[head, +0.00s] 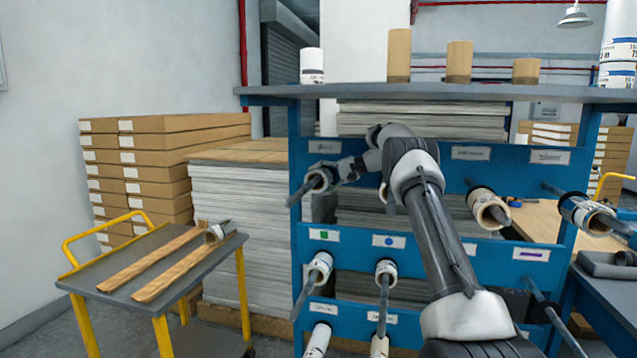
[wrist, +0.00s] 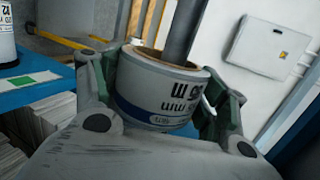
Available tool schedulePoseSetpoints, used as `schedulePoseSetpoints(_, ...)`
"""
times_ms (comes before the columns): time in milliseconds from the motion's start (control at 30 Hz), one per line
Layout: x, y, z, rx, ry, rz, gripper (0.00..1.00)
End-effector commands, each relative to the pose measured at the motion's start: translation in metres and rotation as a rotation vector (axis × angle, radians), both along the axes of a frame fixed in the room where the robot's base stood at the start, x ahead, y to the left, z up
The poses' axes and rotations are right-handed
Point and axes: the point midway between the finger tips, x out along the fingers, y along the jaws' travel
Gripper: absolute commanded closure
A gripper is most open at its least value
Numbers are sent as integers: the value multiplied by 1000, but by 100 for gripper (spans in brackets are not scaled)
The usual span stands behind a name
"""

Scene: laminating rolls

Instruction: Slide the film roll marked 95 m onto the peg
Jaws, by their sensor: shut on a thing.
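The film roll (wrist: 155,92) is white with a brown core and a blue band. Its upside-down print, partly cut off, looks like 95 m. My gripper (wrist: 160,105) is shut on it, one finger on each side. A grey peg (wrist: 181,32) stands in the core opening, so the roll appears to be around the peg. In the head view my gripper (head: 343,172) is at the rack's upper left peg (head: 299,194). The roll (head: 319,179) sits there partway along the peg, whose front end sticks out towards me. The gap to the rack board is hard to judge.
The blue rack (head: 420,250) has other pegs, several with rolls, such as one at right (head: 487,208) and one below (head: 320,266). Rolls stand on its top shelf (head: 430,94). A yellow-framed cart (head: 165,268) with wooden strips stands at left.

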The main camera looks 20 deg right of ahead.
Motion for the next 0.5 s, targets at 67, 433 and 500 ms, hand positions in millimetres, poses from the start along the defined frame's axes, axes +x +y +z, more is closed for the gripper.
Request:
schedulePoseSetpoints(67, 0, 0, 0, 0, 0, 0, 54)
schedulePoseSetpoints(433, 0, 0, 0, 0, 0, 0, 54)
schedulePoseSetpoints(500, 0, 0, 0, 0, 0, 0, 18)
